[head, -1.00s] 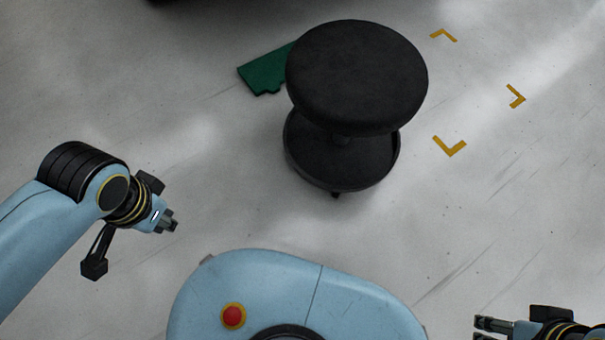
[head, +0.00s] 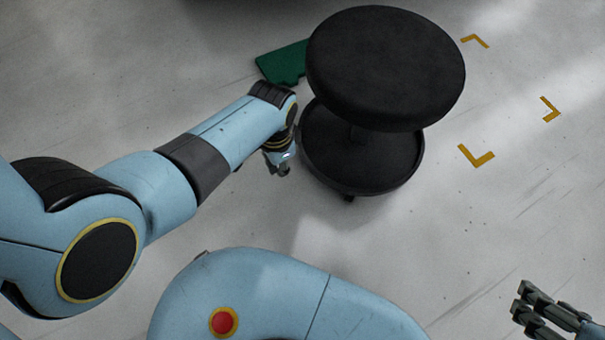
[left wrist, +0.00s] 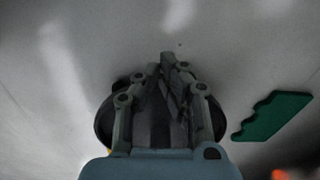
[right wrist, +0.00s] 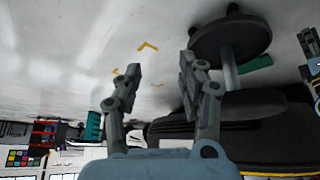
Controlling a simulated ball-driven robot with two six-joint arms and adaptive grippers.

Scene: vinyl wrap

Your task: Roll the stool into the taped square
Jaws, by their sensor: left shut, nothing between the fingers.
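The black round stool stands upright in the head view, with its padded seat (head: 385,65) above a dish-like base (head: 365,165). The taped square shows as yellow corner marks (head: 477,157) on the floor to its right; the stool is outside these visible corners. My left gripper (head: 282,170) is shut and empty, low beside the left side of the base; contact cannot be told. In the left wrist view its fingertips (left wrist: 170,62) are together before a dark round shape. My right gripper (right wrist: 158,68) is open and empty, away from the stool at the lower right of the head view.
A flat green piece (head: 283,63) lies on the floor behind and left of the stool, partly hidden by it. A dark object (head: 270,5) edges the top of the head view. The floor between stool and tape marks is clear.

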